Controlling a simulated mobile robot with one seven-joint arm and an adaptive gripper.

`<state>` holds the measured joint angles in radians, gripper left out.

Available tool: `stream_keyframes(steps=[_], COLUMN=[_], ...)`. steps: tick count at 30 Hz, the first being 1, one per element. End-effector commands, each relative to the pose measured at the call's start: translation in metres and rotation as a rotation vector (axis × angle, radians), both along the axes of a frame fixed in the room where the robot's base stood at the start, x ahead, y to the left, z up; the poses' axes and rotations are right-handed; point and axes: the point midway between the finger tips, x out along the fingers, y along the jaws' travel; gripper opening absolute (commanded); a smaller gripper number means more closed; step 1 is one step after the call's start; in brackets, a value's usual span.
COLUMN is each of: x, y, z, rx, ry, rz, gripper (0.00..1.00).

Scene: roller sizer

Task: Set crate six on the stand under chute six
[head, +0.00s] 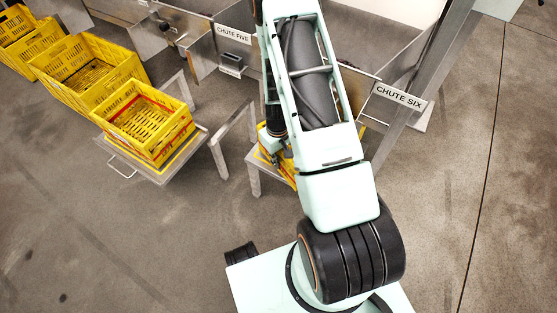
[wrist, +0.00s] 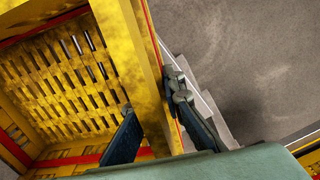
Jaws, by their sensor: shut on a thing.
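Crate six, a yellow slotted crate with a red stripe, shows in the wrist view (wrist: 70,85). My gripper (wrist: 155,112) is shut on its side wall, one finger inside and one outside. In the head view, a small part of the yellow crate (head: 286,173) shows beside my arm, which hides most of it. My gripper (head: 271,152) is at its left side there. The metal stand (head: 253,183) shows below the crate, under chute six (head: 398,95). I cannot tell whether the crate rests on it.
A cart (head: 152,172) at left carries a yellow crate with a red stripe (head: 147,125). More yellow crates (head: 88,75) stand behind it. Chute five (head: 233,35) is up and left of the stand. The floor at right is clear.

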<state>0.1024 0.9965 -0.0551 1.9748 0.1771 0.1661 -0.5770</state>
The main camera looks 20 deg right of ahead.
Motion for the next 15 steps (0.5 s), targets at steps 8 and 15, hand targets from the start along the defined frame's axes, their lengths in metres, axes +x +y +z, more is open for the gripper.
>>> stream_keyframes(steps=[8,15], x=[-0.0001,0.0], y=[0.0001,0.0001], z=[-0.0017,0.0001], rx=[0.0,0.0], ry=[0.0,0.0], rz=[0.0,0.0], gripper=[0.26,0.26])
